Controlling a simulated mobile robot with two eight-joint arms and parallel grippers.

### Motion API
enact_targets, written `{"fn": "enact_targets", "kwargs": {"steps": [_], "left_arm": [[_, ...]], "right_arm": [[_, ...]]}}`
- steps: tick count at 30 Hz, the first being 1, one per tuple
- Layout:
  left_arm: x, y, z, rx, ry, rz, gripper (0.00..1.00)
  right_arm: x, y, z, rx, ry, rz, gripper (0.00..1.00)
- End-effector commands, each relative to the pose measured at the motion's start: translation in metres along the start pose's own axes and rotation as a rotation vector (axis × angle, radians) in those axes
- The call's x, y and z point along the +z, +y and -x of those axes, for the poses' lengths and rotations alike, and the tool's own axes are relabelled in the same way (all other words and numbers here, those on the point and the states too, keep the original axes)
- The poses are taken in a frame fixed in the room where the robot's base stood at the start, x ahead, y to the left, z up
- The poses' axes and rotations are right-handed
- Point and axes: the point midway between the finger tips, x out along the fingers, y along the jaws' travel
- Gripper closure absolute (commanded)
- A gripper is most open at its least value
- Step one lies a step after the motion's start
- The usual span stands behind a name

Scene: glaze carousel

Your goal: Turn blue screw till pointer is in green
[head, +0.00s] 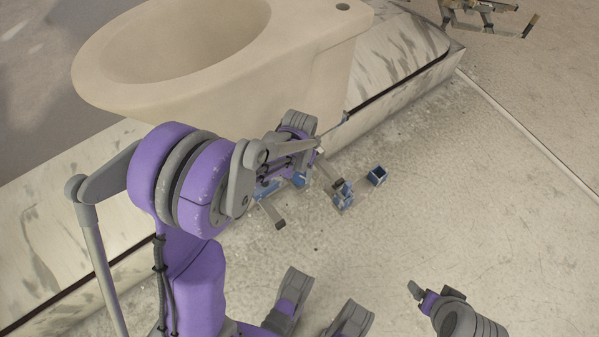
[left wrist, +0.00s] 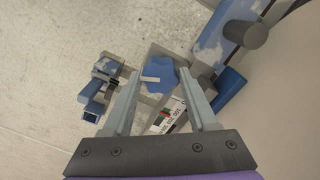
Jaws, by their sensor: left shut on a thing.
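My left gripper (left wrist: 157,72) is in the left wrist view with its two fingers on either side of the blue screw (left wrist: 164,77), shut on its head. A pale stripe crosses the screw's head. Below it, between the fingers, a white scale plate (left wrist: 171,116) carries dark marks and small red and green patches. The pointer is too small to place against the green.
A large cream basin (head: 330,50) on a marbled plinth (head: 400,75) rises behind my left gripper.

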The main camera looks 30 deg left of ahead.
Motion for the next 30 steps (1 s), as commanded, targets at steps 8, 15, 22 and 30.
{"fn": "enact_targets", "kwargs": {"steps": [8, 15, 22, 30], "left_arm": [[0.0000, -0.0003, 0.0002, 0.000, 0.000, -0.176, 0.97], [-0.0001, -0.0003, 0.0002, 0.000, 0.000, -0.178, 0.97], [0.0000, -0.0003, 0.0002, 0.000, 0.000, -0.177, 0.11], [0.0000, -0.0003, 0.0019, 0.000, 0.000, -0.176, 0.11]], "right_arm": [[0.0000, 0.0000, -0.0002, 0.000, 0.000, 0.000, 0.11], [0.0001, 0.0000, -0.0002, 0.000, 0.000, 0.000, 0.11], [0.0000, 0.0000, -0.0002, 0.000, 0.000, 0.000, 0.11], [-0.0002, 0.0000, 0.0005, 0.000, 0.000, 0.000, 0.11]]}}
